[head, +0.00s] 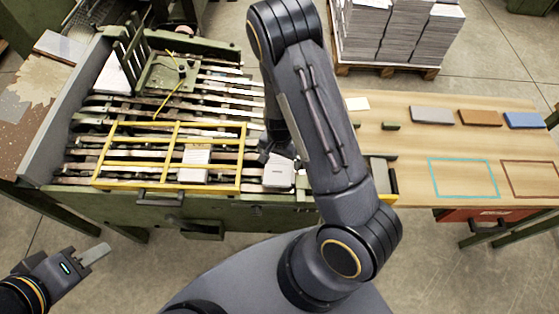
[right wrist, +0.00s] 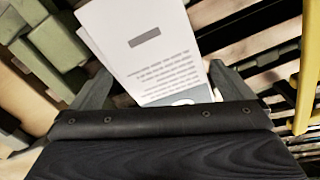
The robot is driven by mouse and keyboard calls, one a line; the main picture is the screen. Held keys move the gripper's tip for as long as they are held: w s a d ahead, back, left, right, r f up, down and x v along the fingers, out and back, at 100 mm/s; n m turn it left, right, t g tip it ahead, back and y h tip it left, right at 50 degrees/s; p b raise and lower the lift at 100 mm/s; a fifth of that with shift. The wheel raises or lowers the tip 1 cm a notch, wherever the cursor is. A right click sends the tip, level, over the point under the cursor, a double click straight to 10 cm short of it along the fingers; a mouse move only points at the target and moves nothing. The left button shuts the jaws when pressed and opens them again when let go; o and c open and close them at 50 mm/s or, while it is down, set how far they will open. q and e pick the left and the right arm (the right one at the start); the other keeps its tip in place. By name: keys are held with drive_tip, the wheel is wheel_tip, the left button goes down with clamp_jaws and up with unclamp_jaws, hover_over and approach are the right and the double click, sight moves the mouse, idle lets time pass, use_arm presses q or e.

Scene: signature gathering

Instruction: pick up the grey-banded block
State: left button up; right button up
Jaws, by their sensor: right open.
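A white block (head: 278,174) with a small grey bar and printed lines on top lies at the front right of the slatted bed. It fills the middle of the right wrist view (right wrist: 146,48), and its near end is hidden by my gripper body. I take it as the grey-banded block. My right gripper (right wrist: 160,72) is open, with one finger on each side of the block; I cannot tell whether they touch it. In the head view my right arm hides part of this area. My left gripper (head: 97,252) is empty, low at the left, away from the bed.
Another pale block (head: 195,160) lies inside a yellow frame (head: 243,158) on the slats. A wooden table (head: 400,160) at the right bears a grey slab (head: 432,115), a brown slab (head: 480,118), a blue slab (head: 524,120) and a cyan outline (head: 464,160).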

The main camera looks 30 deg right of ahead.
drive_tip(key=shift+f, duration=0.45)
drive_tip(key=c, duration=0.9)
drive_tip(key=shift+r, duration=0.1)
drive_tip(key=shift+c, duration=0.2)
